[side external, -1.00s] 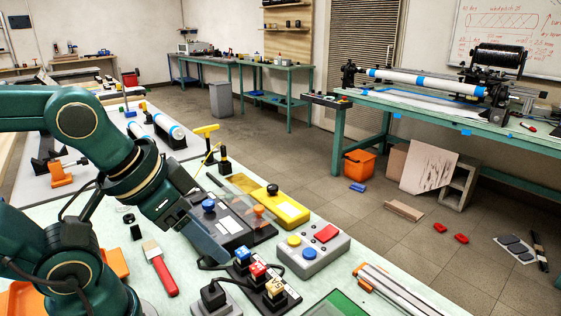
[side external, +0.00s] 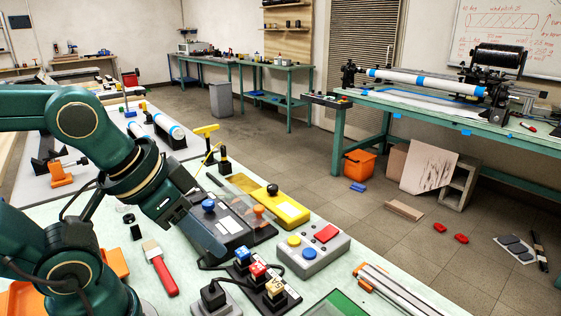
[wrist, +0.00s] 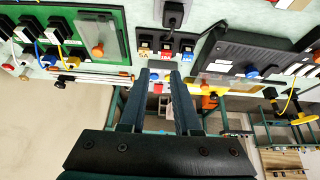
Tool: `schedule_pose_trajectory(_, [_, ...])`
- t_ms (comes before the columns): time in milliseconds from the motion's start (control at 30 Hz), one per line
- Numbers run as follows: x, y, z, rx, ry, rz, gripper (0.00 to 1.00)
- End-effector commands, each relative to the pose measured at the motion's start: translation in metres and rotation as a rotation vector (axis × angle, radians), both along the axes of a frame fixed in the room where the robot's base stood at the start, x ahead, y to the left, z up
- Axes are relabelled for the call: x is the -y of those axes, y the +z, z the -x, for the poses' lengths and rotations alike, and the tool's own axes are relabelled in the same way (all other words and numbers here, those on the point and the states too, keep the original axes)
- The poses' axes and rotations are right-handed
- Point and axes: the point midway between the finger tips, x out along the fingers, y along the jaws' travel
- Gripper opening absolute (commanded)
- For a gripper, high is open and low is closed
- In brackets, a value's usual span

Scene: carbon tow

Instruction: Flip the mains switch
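Three blocks, blue, red and pale yellow with small labels, stand in a row on a black base (side external: 262,281); the row also shows at the top of the wrist view (wrist: 166,52). Beside it is a grey box with a black upright part (side external: 213,296) and a black cable; the black part is at the top in the wrist view (wrist: 173,14). I cannot tell which of these is the mains switch. My gripper (wrist: 162,76) has its two fingers apart with nothing between them. In the side view my gripper (side external: 217,255) is above the bench behind the row, apparently touching nothing.
A dark grey box with a blue knob (side external: 209,206) is close behind my gripper. A yellow box (side external: 272,206) and a grey button box (side external: 313,249) stand to the right. A red-handled brush (side external: 160,268) lies left. A green board (wrist: 70,35) shows in the wrist view.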

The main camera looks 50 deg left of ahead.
Motion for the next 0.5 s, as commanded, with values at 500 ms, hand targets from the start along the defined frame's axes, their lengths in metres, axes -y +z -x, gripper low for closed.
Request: schedule_pose_trajectory(500, [-0.020,0.043,-0.125,0.439,0.084,-0.032,0.00])
